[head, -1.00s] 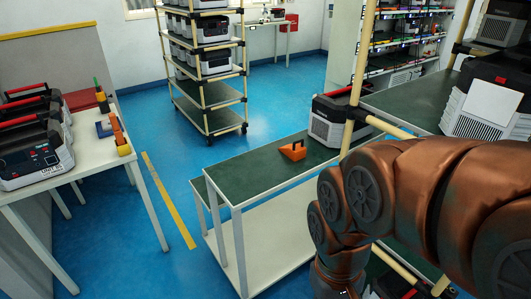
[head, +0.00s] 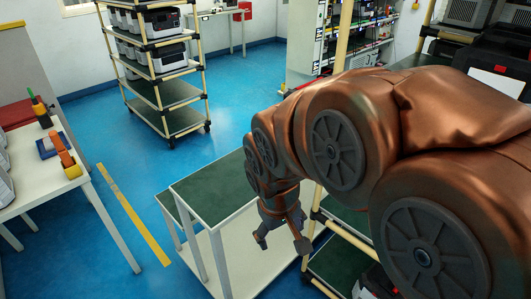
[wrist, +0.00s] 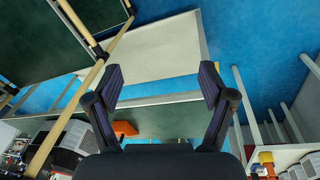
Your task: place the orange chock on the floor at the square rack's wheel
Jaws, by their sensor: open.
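The orange chock (wrist: 124,128) rests on the green-topped table, low and left of centre in the wrist view. In the head view my arm hides it. My gripper (wrist: 162,85) is open and empty, its two dark fingers wide apart. The chock is apart from the fingers and shows past the left finger's base. In the head view my gripper (head: 283,240) hangs beside the right part of the table. A tall rack (head: 178,120) with pale yellow posts and dark wheels stands on the blue floor at the back left; its front wheels show. I cannot tell whether this is the square rack.
The green-topped table (head: 207,195) has a white lower shelf (head: 255,250). A white workbench (head: 40,190) stands at the left. Another pale-posted rack (wrist: 98,68) is close on the right in the head view. Blue floor between the table and the back rack is clear.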

